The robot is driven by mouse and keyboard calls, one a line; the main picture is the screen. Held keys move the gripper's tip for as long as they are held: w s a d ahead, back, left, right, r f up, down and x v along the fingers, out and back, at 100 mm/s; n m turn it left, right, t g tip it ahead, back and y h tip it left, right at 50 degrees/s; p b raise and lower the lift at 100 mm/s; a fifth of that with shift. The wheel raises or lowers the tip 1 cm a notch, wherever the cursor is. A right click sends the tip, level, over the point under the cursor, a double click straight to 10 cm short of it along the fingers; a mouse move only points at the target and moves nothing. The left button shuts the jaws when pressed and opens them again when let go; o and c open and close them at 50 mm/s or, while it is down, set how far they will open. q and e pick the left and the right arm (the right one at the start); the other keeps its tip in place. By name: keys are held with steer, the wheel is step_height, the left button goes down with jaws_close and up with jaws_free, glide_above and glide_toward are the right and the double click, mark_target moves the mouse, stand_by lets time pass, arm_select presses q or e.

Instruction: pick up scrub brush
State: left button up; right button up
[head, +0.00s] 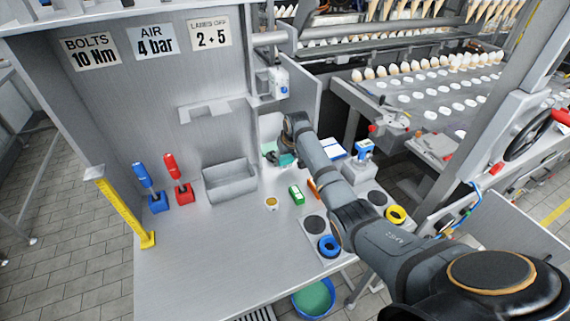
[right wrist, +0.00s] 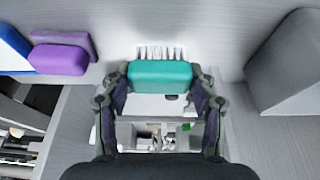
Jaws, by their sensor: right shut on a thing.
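The scrub brush has a teal block (right wrist: 160,74) and pale bristles, and shows in the right wrist view between the two fingers. My right gripper (right wrist: 160,85) is shut on the teal block, with one finger at each end. In the head view my right gripper (head: 283,158) is at the back of the metal bench, right of the grey bin. The arm hides much of that spot. I cannot tell whether the bristles touch the bench. My left gripper is in no view.
The grey bin (head: 229,181) stands close to the left of the gripper. A purple block (right wrist: 62,53) lies on the other side in the wrist view. A green box (head: 296,194) and a small round tin (head: 271,204) stand in front. The bench's front left is clear.

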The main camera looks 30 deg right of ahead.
mark_target(287, 160)
steer(key=v, duration=0.2)
steer(key=s+v, duration=0.1)
steer(key=v, duration=0.4)
steer(key=shift+s+f+b, duration=0.15)
steer(key=shift+f+b, duration=0.15)
steer(key=shift+b, duration=0.05)
steer(key=s+r+b, duration=0.2)
steer(key=s+r, duration=0.3)
steer(key=s, duration=0.5)
steer(key=shift+a+r, duration=0.15)
steer(key=shift+a, duration=0.25)
